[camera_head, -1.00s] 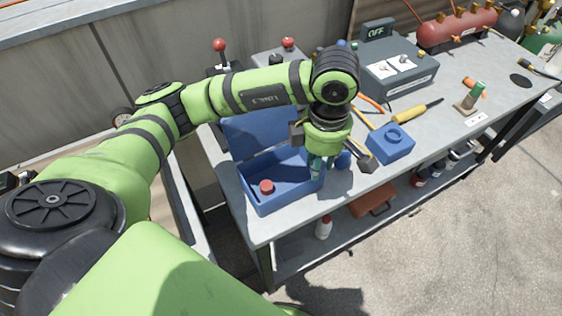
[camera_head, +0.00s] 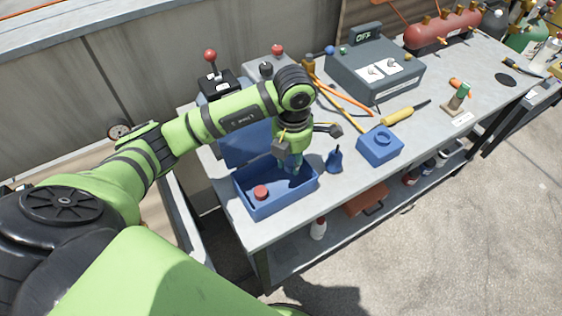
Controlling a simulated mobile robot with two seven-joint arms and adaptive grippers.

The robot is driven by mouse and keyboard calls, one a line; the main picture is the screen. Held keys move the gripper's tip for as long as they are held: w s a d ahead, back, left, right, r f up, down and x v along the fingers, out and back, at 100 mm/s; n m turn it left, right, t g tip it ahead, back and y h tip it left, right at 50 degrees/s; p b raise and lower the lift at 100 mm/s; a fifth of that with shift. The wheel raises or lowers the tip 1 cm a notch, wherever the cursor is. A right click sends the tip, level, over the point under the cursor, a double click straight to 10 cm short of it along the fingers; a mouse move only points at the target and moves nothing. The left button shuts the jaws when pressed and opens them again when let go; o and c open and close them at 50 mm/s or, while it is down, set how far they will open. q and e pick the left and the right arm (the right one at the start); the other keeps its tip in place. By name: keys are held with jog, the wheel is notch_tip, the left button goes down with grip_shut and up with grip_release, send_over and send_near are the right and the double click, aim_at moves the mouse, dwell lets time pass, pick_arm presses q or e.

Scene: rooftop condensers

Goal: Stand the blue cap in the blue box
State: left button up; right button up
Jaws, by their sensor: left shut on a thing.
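The blue box (camera_head: 272,206) stands open at the table's near left end, its lid (camera_head: 246,141) raised at the back. A red cap (camera_head: 261,191) stands inside it at the left. My left gripper (camera_head: 290,166) points down over the right part of the box, shut on what looks like the blue cap. The held thing is small and mostly hidden by the fingers and box, so its tilt and any contact with the floor cannot be told. My right gripper is out of view.
A dark blue pointed bottle (camera_head: 334,161) stands just right of the box. A blue block with a round ring on top (camera_head: 380,147) sits farther right. Behind are a yellow-handled tool (camera_head: 398,116), orange cables, a grey control box (camera_head: 375,72) and a red-knobbed lever (camera_head: 211,62).

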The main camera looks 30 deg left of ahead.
aim_at(282, 173)
pick_arm(q)
jog(key=a+f, duration=0.1)
jog(key=w+a+f, duration=0.1)
jog(key=a, duration=0.1)
jog(key=shift+w, duration=0.1)
notch_tip(282, 173, down, 3)
jog(key=shift+p, duration=0.85)
jog(key=shift+f, duration=0.5)
jog(key=shift+f, duration=0.1)
jog(key=o, duration=0.4)
jog(key=shift+f, duration=0.1)
jog(key=shift+c, duration=0.2)
jog(key=o, duration=0.4)
